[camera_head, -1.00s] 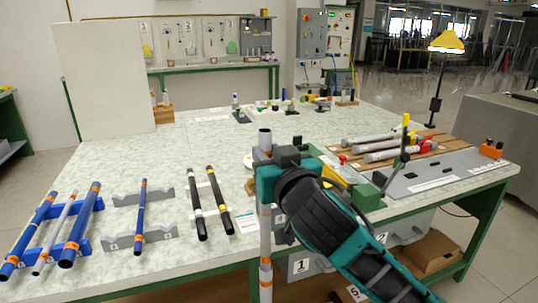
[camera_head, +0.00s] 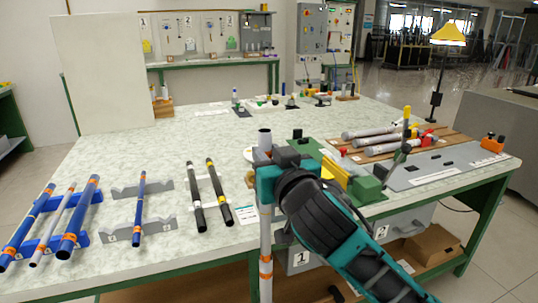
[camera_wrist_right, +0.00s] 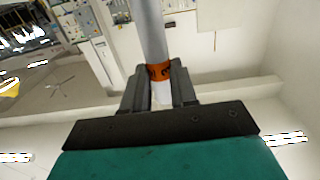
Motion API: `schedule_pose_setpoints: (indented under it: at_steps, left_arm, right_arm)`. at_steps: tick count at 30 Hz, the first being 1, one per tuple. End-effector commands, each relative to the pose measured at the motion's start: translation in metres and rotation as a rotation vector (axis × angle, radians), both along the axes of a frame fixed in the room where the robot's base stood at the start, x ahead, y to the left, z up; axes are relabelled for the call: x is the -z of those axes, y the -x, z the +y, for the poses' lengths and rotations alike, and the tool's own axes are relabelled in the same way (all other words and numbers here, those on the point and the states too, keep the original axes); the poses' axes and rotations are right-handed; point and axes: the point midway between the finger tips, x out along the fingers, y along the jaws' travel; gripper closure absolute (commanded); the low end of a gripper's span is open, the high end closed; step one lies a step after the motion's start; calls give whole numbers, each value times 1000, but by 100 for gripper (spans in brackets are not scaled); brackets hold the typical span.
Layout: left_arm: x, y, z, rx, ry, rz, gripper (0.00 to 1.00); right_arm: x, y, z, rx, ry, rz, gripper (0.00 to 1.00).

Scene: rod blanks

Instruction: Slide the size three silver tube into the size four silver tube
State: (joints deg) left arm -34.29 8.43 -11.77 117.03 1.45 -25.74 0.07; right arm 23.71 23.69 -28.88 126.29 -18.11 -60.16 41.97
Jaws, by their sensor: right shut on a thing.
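My right gripper (camera_head: 268,165) is shut on a long silver-grey tube (camera_head: 266,235) with orange bands, held upright in front of the table's front edge. Its top end stands a little above the fingers and its lower part runs down out of the picture. In the right wrist view the fingers (camera_wrist_right: 160,92) close around the tube (camera_wrist_right: 151,28) beside an orange band. Several silver tubes (camera_head: 372,132) lie on the wooden rack at right. I cannot read the sizes. My left gripper is out of view.
Blue tubes (camera_head: 78,220) lie on the blue rack, and one blue tube (camera_head: 139,208) lies on grey holders. Two black tubes (camera_head: 195,200) lie on a light holder. A grey plate with clamps (camera_head: 440,172) is at right. The middle of the table (camera_head: 220,140) is clear.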

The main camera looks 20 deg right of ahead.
Motion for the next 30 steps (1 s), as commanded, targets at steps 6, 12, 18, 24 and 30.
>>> schedule_pose_setpoints:
  at_steps: [6,12,18,24,30]
  left_arm:
    - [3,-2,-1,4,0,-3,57]
    - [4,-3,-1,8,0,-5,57]
    - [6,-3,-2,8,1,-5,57]
    - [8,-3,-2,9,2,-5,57]
    - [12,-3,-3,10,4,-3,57]
  right_arm:
    - [7,0,0,0,0,0,90]
    - [12,0,0,0,0,1,90]
    - [17,0,0,-1,0,0,90]
    - [22,0,0,-1,0,0,90]
    - [27,0,0,0,0,0,90]
